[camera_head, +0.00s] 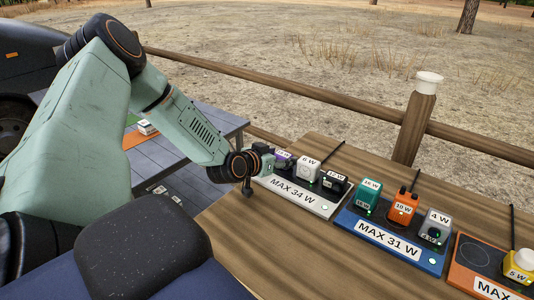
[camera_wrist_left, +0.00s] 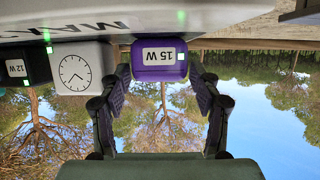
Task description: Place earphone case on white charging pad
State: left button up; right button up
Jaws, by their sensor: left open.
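The white charging pad (camera_head: 318,208), marked MAX 34 W, lies at the left end of the wooden table. A purple block marked 15 W (camera_head: 283,155), a white block (camera_head: 307,170) and a black 12 W block (camera_head: 333,182) stand on it. I cannot tell for certain which block is the earphone case. My left gripper (camera_head: 256,178) is at the pad's left end. In the left wrist view, upside down, its open fingers (camera_wrist_left: 161,80) flank the purple block (camera_wrist_left: 159,72); contact is unclear. The white block there shows a clock face (camera_wrist_left: 74,72). My right gripper is out of view.
A blue pad (camera_head: 428,262) marked MAX 31 W holds teal (camera_head: 368,192), orange (camera_head: 403,208) and grey (camera_head: 436,226) blocks. An orange pad (camera_head: 468,275) with a yellow block (camera_head: 519,263) is farther right. The table front (camera_head: 300,255) is clear. A wooden fence stands behind.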

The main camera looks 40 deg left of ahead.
pick_arm(q)
jog(key=p+v, duration=0.5)
jog(key=v, duration=0.1)
jog(key=shift+r, duration=0.25)
jog(key=shift+s+r+p, duration=0.2)
jog(key=shift+s+p, duration=0.45)
jog(key=shift+p, duration=0.2)
jog(key=shift+p+v, duration=1.15)
jog(key=shift+v, duration=0.1)
jog(key=shift+s+d+r+p, duration=0.15)
jog(key=shift+s+d+p, duration=0.05)
jog(key=shift+s+p, duration=0.5)
